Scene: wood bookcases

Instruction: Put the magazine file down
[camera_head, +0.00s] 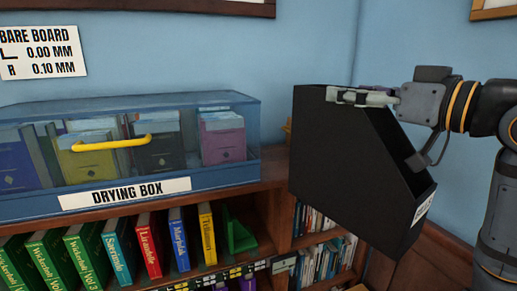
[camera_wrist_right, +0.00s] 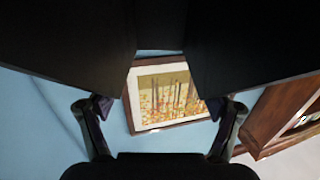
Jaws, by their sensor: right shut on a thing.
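The black magazine file (camera_head: 335,150) is in the head view, right of centre, held upright with a slight tilt in front of the bookcase's right part. Its slanted open side faces right, and a white label shows low on its front edge. My right gripper (camera_head: 388,128) comes in from the right and is shut on the file near its upper part. In the right wrist view the file's dark panels (camera_wrist_right: 70,35) fill the top, with the fingers on either side. The file's underside is hidden, so I cannot tell its exact clearance. My left gripper is not in view.
A clear-lidded drying box (camera_head: 225,176) with a yellow handle stands on the wood bookcase (camera_head: 268,200), left of the file. Several colored books (camera_head: 147,244) and a green bookend (camera_head: 238,232) are on the shelf below. A framed picture (camera_wrist_right: 165,95) hangs on the blue wall.

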